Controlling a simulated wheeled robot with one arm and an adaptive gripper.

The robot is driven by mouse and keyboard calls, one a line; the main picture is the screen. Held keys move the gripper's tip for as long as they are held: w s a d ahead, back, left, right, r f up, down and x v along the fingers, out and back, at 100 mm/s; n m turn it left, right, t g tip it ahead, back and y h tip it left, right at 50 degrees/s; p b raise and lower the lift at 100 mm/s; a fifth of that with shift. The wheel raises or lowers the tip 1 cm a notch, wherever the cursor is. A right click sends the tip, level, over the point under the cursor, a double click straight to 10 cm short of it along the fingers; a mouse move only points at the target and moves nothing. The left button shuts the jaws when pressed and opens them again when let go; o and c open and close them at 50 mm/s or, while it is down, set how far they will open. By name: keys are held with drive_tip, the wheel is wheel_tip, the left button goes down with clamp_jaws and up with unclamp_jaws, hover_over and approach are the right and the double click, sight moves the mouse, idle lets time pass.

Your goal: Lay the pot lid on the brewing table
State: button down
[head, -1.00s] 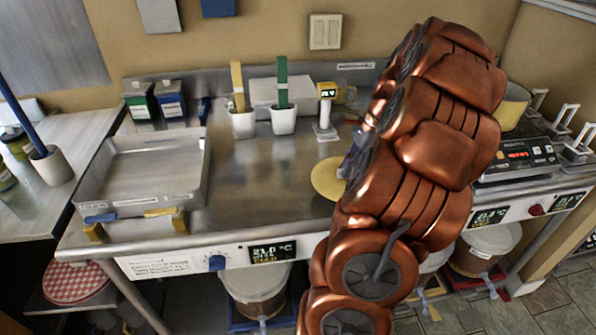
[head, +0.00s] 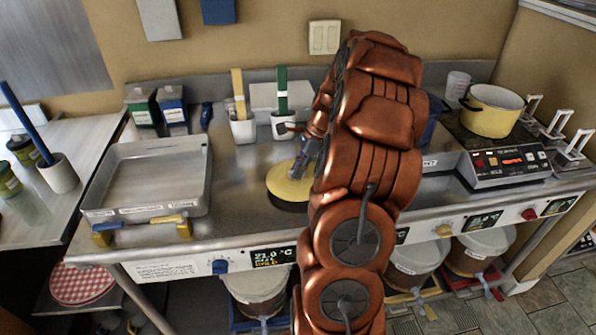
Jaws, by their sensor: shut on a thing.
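The pot lid (head: 288,184) is a round yellow disc at the middle of the brewing table (head: 240,205), just left of my arm. It looks nearly level, with a dark shadow under its near edge. I cannot tell whether it touches the table. My gripper (head: 303,168) is over the lid's right part and shut on it; the fingertips are small and partly hidden by my arm. The yellow pot (head: 490,110) stands open at the right on the hot plate unit.
A metal tray (head: 150,178) takes up the table's left end. White cups (head: 243,127) with yellow and green handles stand behind the lid. A control box (head: 508,163) sits at the right. Bare steel lies between the tray and the lid.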

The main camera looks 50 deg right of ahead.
drive_tip(key=shift+f, duration=0.8)
drive_tip(key=shift+f, duration=0.15)
drive_tip(key=c, duration=1.2)
unclamp_jaws()
drive_tip(key=shift+b+v, duration=1.5)
drive_tip(key=shift+v, duration=4.7)
